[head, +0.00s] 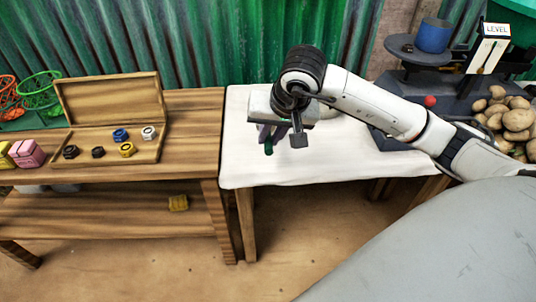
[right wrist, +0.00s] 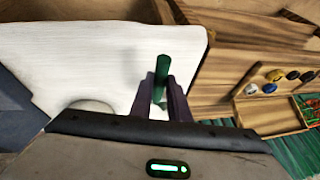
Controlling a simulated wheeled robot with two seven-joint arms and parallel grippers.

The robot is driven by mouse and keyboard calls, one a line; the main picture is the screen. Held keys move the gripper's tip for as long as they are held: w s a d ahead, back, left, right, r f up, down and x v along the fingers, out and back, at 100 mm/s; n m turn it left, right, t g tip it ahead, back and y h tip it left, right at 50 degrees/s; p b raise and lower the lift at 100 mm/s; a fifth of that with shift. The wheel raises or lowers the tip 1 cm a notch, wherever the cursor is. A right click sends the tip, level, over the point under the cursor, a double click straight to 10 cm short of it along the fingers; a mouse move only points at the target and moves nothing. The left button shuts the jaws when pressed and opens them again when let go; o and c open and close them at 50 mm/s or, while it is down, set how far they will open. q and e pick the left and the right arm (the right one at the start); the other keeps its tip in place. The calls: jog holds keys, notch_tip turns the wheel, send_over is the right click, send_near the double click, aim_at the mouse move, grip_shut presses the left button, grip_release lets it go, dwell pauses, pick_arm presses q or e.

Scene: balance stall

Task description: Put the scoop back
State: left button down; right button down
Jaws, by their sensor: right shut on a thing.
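My right gripper (head: 268,138) hangs over the white-covered table (head: 335,160), its fingers pointing down. In the right wrist view the purple fingers (right wrist: 163,95) are shut on a green bar (right wrist: 162,68), which looks like the scoop's handle. A bit of the green handle (head: 268,149) shows below the fingers in the head view. The rest of the scoop is hidden by the gripper, and I cannot tell if it touches the cloth. My left gripper is not in view.
On the left, a wooden table holds an open box (head: 118,150) of hex weights, pink blocks (head: 28,152) and wire baskets (head: 38,92). At the right stand a balance with a blue pot (head: 434,36), a LEVEL sign (head: 494,34) and potatoes (head: 510,115).

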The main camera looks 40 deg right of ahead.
jog(key=shift+f, duration=3.2)
jog(key=shift+f+b, duration=0.1)
jog(key=shift+b, duration=0.25)
jog(key=c, duration=1.7)
grip_release()
